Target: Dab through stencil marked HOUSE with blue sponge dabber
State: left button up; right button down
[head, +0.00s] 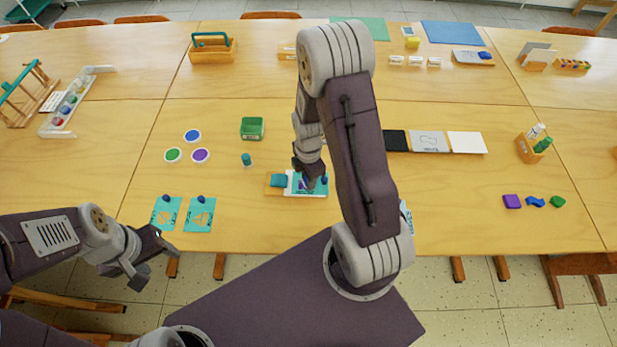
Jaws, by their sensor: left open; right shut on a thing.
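Two teal stencils lie at the front left: one (165,214) and, to its right, another with a triangular, boat-like cut-out (200,216). Each has a dark blue knob at its top edge. A third teal stencil (321,189) with a similar knob lies on a white sheet at the front middle. I cannot read HOUSE on any stencil. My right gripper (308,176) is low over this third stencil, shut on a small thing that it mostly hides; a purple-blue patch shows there. I cannot tell whether it touches the stencil. My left gripper (143,264) is open and empty, off the table's front edge.
Blue (192,136), green (174,155) and purple (201,156) round pads lie at left. A small teal cylinder (246,160) and a green box (252,128) stand nearby. Purple, blue and green pieces (535,202) lie at right. The front right table is mostly clear.

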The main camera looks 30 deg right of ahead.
notch_tip(320, 180, up, 7)
jog(key=p, duration=0.7)
jog(key=shift+w+d+f+b, duration=0.1)
jog(key=shift+f+b, duration=0.45)
jog(key=shift+f, duration=0.05)
jog(key=shift+w+d+f+b, duration=0.2)
jog(key=shift+w+f+b, duration=0.1)
jog(key=shift+f+b, duration=0.4)
jog(key=shift+w+d+f+b, duration=0.2)
jog(key=shift+w+f+b, duration=0.15)
jog(key=shift+f, duration=0.55)
jog(key=shift+w+d+f+b, duration=0.25)
jog(key=shift+f+b, duration=0.35)
jog(key=shift+f, duration=0.2)
jog(key=shift+a, duration=0.1)
jog(key=shift+f+b, duration=0.35)
jog(key=shift+f, duration=0.15)
